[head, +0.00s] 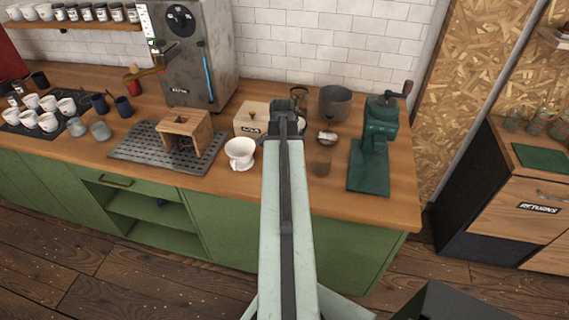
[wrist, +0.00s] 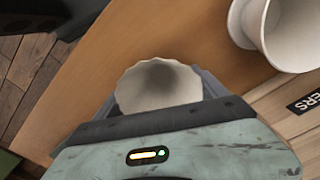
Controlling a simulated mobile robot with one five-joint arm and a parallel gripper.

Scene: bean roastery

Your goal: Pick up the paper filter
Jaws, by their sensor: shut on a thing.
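The paper filter (wrist: 158,88) is a pale cup with a wavy rim, seen in the wrist view between the two fingers. My gripper (wrist: 160,82) is shut on it, a finger at each side. In the head view my arm reaches over the counter, and my gripper (head: 287,108) is near the wooden box (head: 249,119). The filter cannot be made out in the head view, where the arm hides that spot.
A white dripper (head: 240,153) stands left of my arm; it also shows in the wrist view (wrist: 246,22). A wooden stand (head: 186,122) is on the perforated tray (head: 130,146).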

